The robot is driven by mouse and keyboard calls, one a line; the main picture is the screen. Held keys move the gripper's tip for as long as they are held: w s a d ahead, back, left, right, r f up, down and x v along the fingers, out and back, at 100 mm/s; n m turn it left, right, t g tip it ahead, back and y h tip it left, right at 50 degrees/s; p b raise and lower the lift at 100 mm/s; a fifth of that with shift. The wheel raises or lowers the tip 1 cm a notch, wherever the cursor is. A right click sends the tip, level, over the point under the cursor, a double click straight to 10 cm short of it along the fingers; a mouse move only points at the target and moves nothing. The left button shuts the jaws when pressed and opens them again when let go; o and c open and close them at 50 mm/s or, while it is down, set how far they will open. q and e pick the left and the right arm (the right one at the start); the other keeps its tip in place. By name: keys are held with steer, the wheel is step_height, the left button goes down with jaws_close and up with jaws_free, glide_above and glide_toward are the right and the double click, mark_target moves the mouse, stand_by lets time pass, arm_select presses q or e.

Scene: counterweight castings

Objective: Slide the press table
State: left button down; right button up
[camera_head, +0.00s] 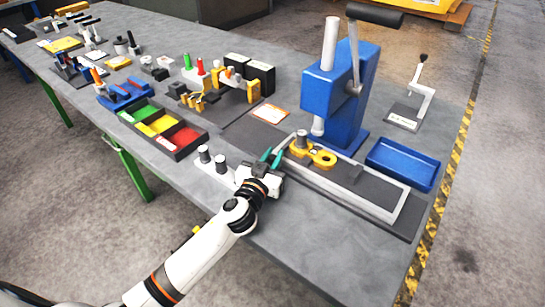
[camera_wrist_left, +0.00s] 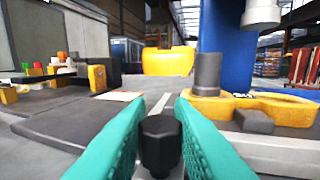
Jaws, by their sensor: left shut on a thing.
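The press table is a dark sliding plate on a pale-edged rail (camera_head: 352,193) at the foot of the blue press (camera_head: 318,93). A yellow casting (camera_head: 324,159) with a grey cylinder on it sits on the table, near the press ram; it also shows in the left wrist view (camera_wrist_left: 270,108). My left gripper (camera_head: 271,158) is at the table's left end, its teal fingers closed on a black knob (camera_wrist_left: 160,144) that stands between them. The fingers partly hide what the knob is fixed to. My right gripper is not in view.
A blue tray (camera_head: 403,163) lies right of the press, and a small lever stand (camera_head: 413,104) stands behind it. Two grey-topped pegs (camera_head: 212,160) stand just left of my gripper. A bin with coloured compartments (camera_head: 163,129) is farther left. The bench front right is clear.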

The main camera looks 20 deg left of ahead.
arm_select(q)
steer(key=a, duration=0.1)
steer(key=w+a, duration=0.1)
steer(key=a, duration=0.2)
steer(key=shift+w+a, duration=0.2)
steer(key=shift+w, duration=0.1)
steer(key=shift+w+a, duration=0.1)
steer(key=shift+a, duration=0.2)
steer(key=shift+d, duration=0.1)
steer(key=c, duration=1.3)
jaws_free()
steer(key=shift+d, duration=0.15)
steer(key=shift+s+f, duration=0.1)
steer(key=shift+s, duration=0.3)
steer(key=s, duration=0.3)
steer(key=s+b, duration=0.1)
steer(key=s, duration=0.3)
steer(key=s+a+b, duration=0.1)
steer(key=s, duration=0.3)
steer(key=shift+s+a, duration=0.1)
steer(key=shift+s, duration=0.05)
